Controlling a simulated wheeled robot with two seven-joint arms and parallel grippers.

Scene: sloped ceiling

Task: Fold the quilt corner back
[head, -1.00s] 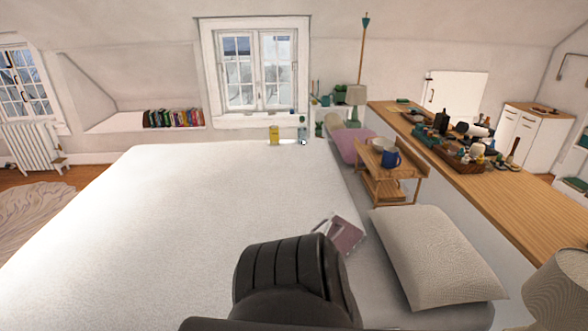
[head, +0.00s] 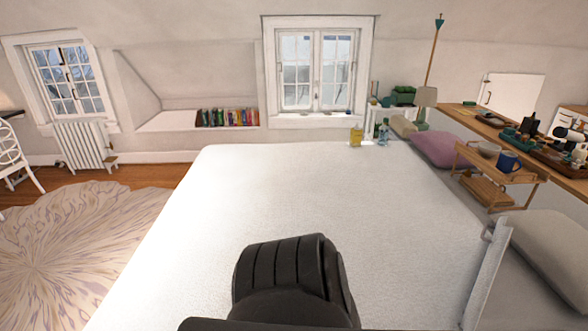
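The white quilt (head: 300,200) covers the large bed and lies mostly flat and smooth across the middle of the head view. Near the pillow, at the lower right, a narrow pale strip (head: 484,280) stands up along the quilt's right side. It looks like a raised edge of the quilt, but I cannot tell for sure. Neither of my grippers is in view. A dark ribbed part of my own body hides the near middle of the quilt.
A grey pillow (head: 552,255) lies right of the quilt. A small wooden tray table (head: 497,188) holds a blue mug (head: 509,162) and a bowl. A yellow item (head: 356,136) stands at the bed's far edge. A round rug (head: 75,235) covers the floor at left.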

